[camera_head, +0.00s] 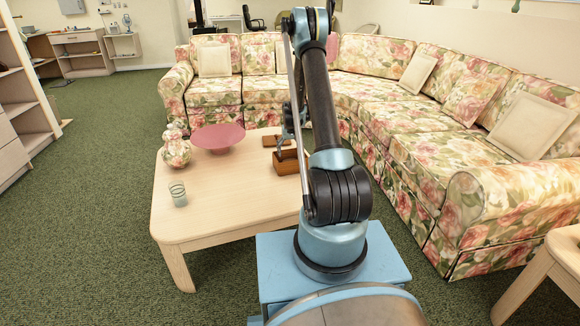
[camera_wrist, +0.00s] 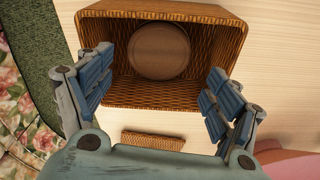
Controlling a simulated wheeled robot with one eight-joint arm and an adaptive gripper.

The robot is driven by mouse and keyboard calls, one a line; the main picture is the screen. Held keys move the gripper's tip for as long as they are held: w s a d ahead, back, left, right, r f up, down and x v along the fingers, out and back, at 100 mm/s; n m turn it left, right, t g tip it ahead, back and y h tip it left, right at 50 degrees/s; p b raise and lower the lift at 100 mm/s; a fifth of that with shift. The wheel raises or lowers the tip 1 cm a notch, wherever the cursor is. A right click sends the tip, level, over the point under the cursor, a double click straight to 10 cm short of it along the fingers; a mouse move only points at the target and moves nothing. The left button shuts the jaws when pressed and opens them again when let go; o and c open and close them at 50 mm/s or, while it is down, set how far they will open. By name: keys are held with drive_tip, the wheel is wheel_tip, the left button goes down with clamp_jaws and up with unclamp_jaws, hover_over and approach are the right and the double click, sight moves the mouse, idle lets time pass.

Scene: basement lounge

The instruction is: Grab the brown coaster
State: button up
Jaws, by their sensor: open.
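The brown coaster (camera_wrist: 158,50) is a plain round disc, seen in the wrist view lying inside an open wicker box (camera_wrist: 232,45). In the head view the box (camera_head: 288,166) stands on the wooden coffee table (camera_head: 225,205), but the coaster cannot be made out there. My gripper (camera_wrist: 161,64) is open and empty. In the wrist view its two blue-padded fingers are spread to the left and right of the coaster, overlapping the box's side walls. I cannot tell how high they are above it. In the head view my arm partly hides the gripper.
A small flat wicker piece (camera_wrist: 152,141) lies beside the box. A pink bowl (camera_head: 218,136), a floral vase (camera_head: 176,148) and a glass (camera_head: 178,194) stand to the left on the table. A floral sofa (camera_head: 410,130) wraps the back and right sides.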

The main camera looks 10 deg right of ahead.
drive_tip(key=shift+w+f, duration=0.15)
drive_tip(key=shift+f, duration=1.3)
drive_tip(key=shift+w+f, duration=0.15)
drive_tip(key=shift+f, duration=1.3)
drive_tip(key=c, duration=0.7)
